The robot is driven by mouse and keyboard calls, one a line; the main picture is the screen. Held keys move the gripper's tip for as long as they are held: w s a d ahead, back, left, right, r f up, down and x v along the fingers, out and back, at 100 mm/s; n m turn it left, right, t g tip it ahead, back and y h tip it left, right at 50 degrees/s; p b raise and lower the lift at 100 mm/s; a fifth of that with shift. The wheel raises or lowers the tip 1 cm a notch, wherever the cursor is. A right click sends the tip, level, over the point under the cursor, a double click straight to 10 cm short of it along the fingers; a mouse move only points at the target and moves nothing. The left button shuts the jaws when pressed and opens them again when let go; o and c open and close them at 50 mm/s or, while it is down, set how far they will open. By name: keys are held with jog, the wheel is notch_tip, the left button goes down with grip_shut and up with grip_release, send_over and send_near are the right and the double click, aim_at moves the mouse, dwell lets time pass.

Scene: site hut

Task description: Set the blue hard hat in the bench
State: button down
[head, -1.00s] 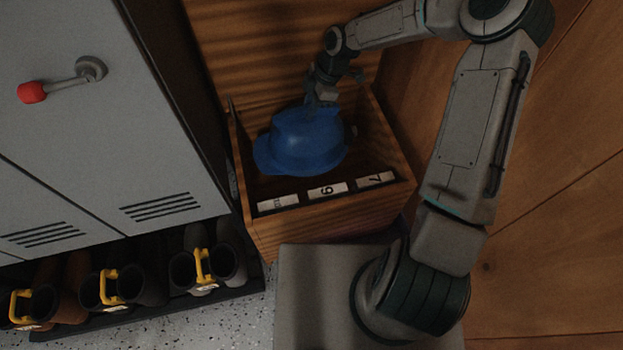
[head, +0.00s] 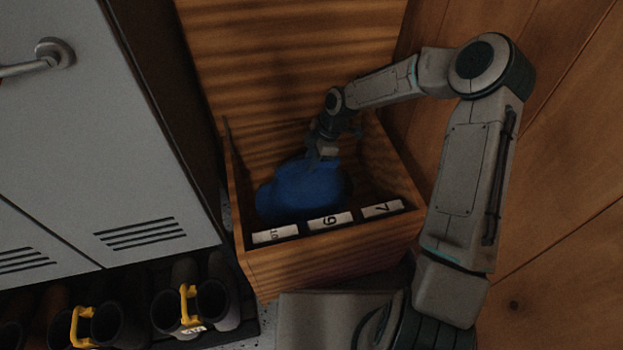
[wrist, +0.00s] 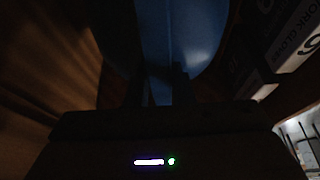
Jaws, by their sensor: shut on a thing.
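The blue hard hat (head: 300,192) is down inside the open wooden bench (head: 330,262), below the level of its front rim as far as the head view shows. My gripper (head: 322,160) is at the hat's upper back side and shut on it. The wrist view shows the blue shell (wrist: 185,40) close up between the dark fingers (wrist: 165,88). The bench's lid stands raised at the back. The front wall hides the hat's underside, so I cannot tell whether it touches the bench floor.
A wooden wall (head: 560,200) is close on the right.

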notch_tip(320, 180, down, 5)
jog(key=shift+f+b, duration=0.15)
jog(key=shift+b, duration=0.9)
jog(key=c, duration=1.3)
grip_release()
jog(key=shift+o, duration=0.2)
